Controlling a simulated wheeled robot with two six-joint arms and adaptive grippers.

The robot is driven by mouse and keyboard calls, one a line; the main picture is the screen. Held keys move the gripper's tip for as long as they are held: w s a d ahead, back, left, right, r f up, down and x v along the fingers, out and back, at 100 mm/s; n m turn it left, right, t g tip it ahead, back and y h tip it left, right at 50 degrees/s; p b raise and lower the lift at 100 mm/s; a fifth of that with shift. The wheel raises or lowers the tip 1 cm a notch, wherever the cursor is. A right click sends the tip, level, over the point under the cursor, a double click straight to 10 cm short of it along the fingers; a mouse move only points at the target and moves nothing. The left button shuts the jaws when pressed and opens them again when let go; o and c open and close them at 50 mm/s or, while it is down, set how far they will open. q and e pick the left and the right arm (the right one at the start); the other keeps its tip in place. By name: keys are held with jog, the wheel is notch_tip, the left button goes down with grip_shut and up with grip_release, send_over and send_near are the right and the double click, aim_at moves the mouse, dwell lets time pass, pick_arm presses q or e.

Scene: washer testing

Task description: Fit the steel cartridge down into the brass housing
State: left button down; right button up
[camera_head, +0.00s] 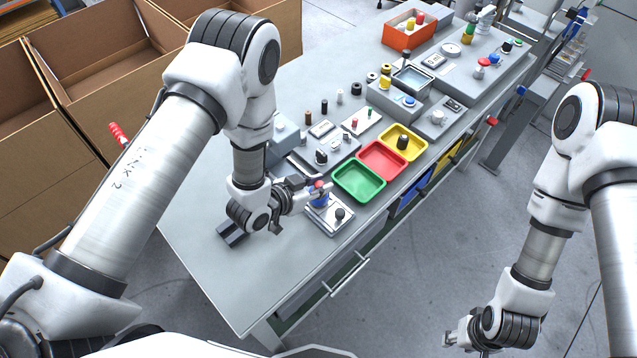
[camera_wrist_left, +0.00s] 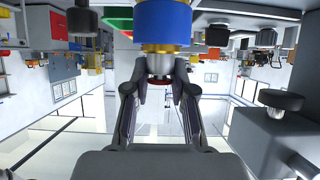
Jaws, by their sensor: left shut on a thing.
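My left gripper (camera_head: 306,196) is over the near part of the bench, at a small fixture plate. In the left wrist view its fingers (camera_wrist_left: 161,88) are shut around a short steel piece, which looks like the cartridge (camera_wrist_left: 160,65), with a red end. The steel piece lines up with a brass ring, likely the housing (camera_wrist_left: 160,48), on a blue body (camera_wrist_left: 163,20). They look touching; how deep the steel sits is hidden. The blue body (camera_head: 319,199) also shows in the head view beside the fingers. My right gripper (camera_head: 458,340) hangs off the bench; its jaw opening is unclear.
The fixture plate (camera_head: 333,230) carries a black knob (camera_head: 340,214). Green (camera_head: 344,196), red (camera_head: 366,170) and yellow (camera_head: 418,142) trays stand just beyond. Grey test blocks with knobs fill the bench's middle. Cardboard boxes (camera_head: 110,92) stand at left.

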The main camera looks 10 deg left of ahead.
pick_arm(q)
jog(key=c, duration=0.9)
grip_release()
jog(key=v, duration=1.2)
jog(key=shift+d, duration=0.1)
jog(key=shift+s, duration=0.1)
